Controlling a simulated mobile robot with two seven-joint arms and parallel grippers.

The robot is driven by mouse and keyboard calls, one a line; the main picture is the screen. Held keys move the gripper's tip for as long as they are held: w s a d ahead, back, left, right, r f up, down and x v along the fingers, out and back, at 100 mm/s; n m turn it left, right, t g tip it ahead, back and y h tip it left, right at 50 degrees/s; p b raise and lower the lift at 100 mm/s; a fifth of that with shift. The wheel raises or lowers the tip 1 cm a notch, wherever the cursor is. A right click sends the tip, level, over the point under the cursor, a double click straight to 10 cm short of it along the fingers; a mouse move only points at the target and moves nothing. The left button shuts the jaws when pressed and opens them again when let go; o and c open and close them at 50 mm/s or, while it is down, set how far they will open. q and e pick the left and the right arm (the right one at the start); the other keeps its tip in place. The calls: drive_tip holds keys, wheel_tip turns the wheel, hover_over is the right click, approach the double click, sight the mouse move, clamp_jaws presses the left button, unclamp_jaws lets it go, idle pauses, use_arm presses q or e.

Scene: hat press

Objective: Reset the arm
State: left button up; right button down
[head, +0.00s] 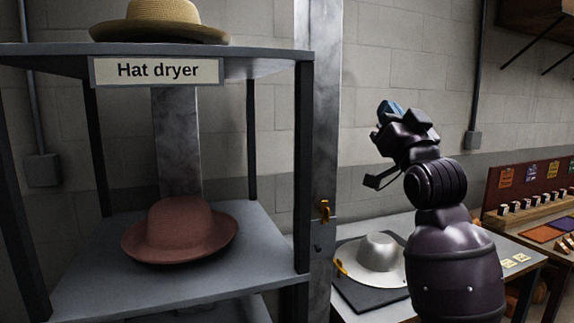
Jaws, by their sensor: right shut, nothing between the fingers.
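My right arm rises from the lower right, and its right gripper (389,117) is raised in front of the block wall, to the right of the metal post. The right gripper is shut and holds nothing. It is apart from the hats and the rack. A reddish-brown hat (178,228) sits upright on the lower shelf of the hat dryer rack (100,295). A straw hat (160,20) sits on the upper shelf. My left gripper is out of view.
A bench (460,230) runs behind my arm, with a workbench of coloured mats and small blocks at the right. The space above the bench is mostly free.

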drive_tip(key=s+d+f+n+g+h, duration=0.1)
drive_tip(key=s+d+f+g, duration=0.1)
drive_tip(key=f, duration=1.1)
drive_tip(key=s+d+f+g+h, duration=0.1)
drive_tip(key=s+f+g, duration=0.1)
drive_tip(key=f, duration=1.2)
drive_tip(key=s+d+f+n+g+h, duration=0.1)
drive_tip(key=s+d+f+g+h, duration=0.15)
drive_tip(key=f, duration=1.05)
drive_tip(key=s+d+f+m+g+h, duration=0.1)
drive_tip(key=s+d+f+g, duration=0.2)
drive_tip(key=s+f, duration=2.3)
drive_tip(key=g, duration=0.3)
drive_tip(key=shift+s+d+m, duration=0.2)
drive_tip(key=shift+m, duration=0.2)
drive_tip(key=shift+g, duration=0.25)
